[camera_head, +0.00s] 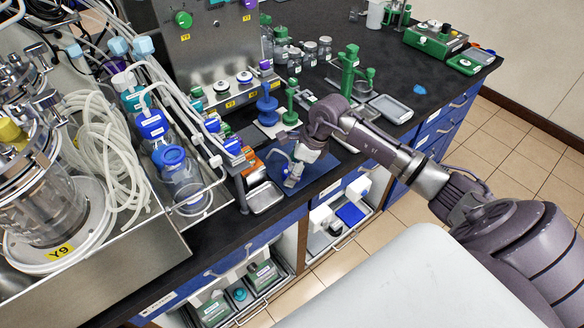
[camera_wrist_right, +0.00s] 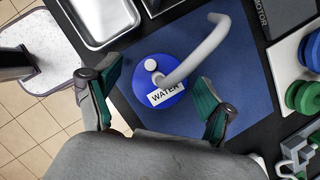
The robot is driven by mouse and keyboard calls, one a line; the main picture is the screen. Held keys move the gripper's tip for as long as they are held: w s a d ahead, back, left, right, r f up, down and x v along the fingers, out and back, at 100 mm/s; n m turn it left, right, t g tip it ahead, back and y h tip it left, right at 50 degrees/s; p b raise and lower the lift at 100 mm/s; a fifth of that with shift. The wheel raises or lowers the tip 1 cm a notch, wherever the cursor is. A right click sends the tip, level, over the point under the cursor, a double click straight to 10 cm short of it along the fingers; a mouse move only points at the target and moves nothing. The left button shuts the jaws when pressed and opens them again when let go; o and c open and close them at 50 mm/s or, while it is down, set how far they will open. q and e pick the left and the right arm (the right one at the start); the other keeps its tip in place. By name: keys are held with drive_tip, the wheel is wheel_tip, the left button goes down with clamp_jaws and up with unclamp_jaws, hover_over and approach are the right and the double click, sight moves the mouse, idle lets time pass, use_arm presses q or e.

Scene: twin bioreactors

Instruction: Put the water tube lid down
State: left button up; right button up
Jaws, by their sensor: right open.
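The water tube lid is a round blue lid (camera_wrist_right: 142,98) with a white "WATER" label and a curved white tube rising from it. In the right wrist view it rests on a blue mat (camera_wrist_right: 235,60) on the black bench. My right gripper (camera_wrist_right: 160,78) is open, with one teal-padded finger on each side of the lid and visible gaps between. In the head view my right gripper (camera_head: 291,181) points down over the blue mat (camera_head: 265,165). The gripper largely hides the lid there. My left gripper is not in view.
A metal tray (camera_head: 265,197) lies at the bench's front edge, beside the mat. Blue and green stacked holders (camera_head: 267,108) stand behind it. Bottles with blue caps (camera_head: 182,178) and a glass vessel (camera_head: 40,200) crowd the left. Another tray (camera_head: 391,109) lies to the right.

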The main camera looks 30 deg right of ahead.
drive_tip(key=b+v, duration=0.2)
drive_tip(key=v, duration=0.9)
drive_tip(key=shift+r, duration=0.35)
drive_tip(key=shift+s+d, duration=0.1)
